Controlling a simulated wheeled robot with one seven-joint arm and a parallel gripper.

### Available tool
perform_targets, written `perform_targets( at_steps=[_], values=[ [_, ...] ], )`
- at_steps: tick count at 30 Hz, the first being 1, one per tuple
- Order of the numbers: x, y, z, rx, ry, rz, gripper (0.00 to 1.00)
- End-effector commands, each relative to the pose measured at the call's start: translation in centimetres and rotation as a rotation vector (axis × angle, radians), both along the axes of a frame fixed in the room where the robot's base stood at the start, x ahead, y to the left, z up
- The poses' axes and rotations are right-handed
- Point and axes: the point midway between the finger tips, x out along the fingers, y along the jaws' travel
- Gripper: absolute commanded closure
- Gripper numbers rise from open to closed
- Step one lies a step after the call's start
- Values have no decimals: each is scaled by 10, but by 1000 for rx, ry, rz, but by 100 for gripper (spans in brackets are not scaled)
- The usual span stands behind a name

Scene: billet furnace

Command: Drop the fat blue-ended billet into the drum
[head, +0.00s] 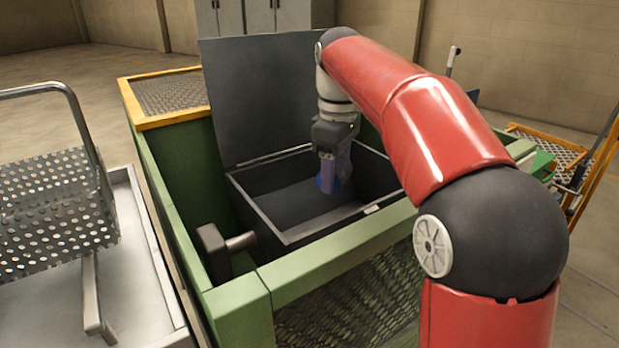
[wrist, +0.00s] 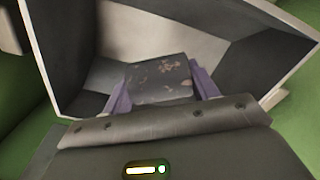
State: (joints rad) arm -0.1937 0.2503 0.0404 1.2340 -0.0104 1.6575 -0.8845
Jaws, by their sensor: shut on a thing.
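My gripper (head: 328,172) is shut on the billet and points down into an open dark rectangular box. The billet's blue end (head: 336,185) shows at the fingertips in the head view. In the wrist view the billet (wrist: 158,80) is a thick dark grey block with rusty patches, between the two purple fingers. The open dark box (head: 262,218) has straight walls and a raised lid (head: 262,95) at the back. I cannot tell how far the billet is above the box floor. No round drum shows; I cannot tell whether this box is the drum.
A green frame (head: 235,303) with mesh panels surrounds the box. A dark block on a short bar (head: 213,250) stands inside its left front corner. A perforated metal rack (head: 55,212) stands at left on a pale tray. A yellow-edged mesh (head: 168,95) lies behind left.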

Motion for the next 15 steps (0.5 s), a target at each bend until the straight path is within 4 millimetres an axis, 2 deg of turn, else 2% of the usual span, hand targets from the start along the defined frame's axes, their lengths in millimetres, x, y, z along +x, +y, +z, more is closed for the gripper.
perform_targets(
  at_steps=[1, 2, 7, 15],
  values=[
    [0, 0, 2, 0, -4, 0, 99],
    [0, 0, 2, 0, -4, 0, 38],
    [0, 0, 2, 0, -2, 0, 16],
    [0, 0, 0, -1, 3, 0, 16]
  ],
)
